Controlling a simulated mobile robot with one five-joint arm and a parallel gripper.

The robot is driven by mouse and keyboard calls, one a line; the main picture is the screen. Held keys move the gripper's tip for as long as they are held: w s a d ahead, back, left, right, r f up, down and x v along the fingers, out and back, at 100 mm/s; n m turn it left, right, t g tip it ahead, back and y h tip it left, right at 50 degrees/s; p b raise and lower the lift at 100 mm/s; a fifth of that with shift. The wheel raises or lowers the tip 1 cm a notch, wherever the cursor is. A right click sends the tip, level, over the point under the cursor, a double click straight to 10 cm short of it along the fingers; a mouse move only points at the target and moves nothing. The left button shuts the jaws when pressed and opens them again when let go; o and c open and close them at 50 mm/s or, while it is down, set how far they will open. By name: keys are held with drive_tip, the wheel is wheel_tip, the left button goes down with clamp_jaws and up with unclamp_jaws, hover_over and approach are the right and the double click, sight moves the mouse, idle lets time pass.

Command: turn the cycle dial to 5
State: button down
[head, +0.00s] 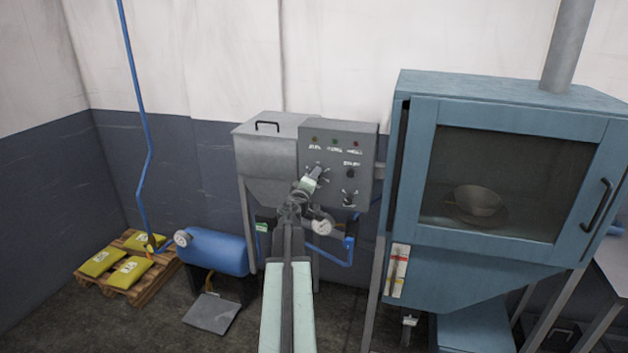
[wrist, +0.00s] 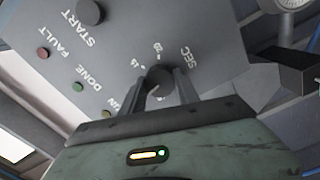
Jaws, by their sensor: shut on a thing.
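The grey control panel (head: 362,150) stands at the front of the grey cabinet in the head view. A round dark dial (wrist: 158,76) marked SEC, with small numbers around it, is on the panel (wrist: 140,35) in the wrist view. My gripper (wrist: 165,78) is shut on this dial, one finger on each side. In the head view my gripper (head: 314,174) reaches the left part of the panel and hides most of the dial. I cannot read the dial's pointer or setting.
A START button (wrist: 90,12) and FAULT (wrist: 43,53) and DONE (wrist: 78,86) lights are near the held dial. A second knob (head: 348,199) is lower right on the panel. A blue glass-fronted cabinet (head: 419,150) stands close on the right, a blue tank (head: 218,251) lower left.

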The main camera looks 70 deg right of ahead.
drive_tip(key=shift+n, duration=4.9)
drive_tip(key=c, duration=0.9)
unclamp_jaws()
drive_tip(key=shift+d, duration=0.1)
drive_tip(key=shift+f, duration=0.1)
drive_tip(key=a, duration=0.8)
drive_tip(key=shift+s, duration=0.25)
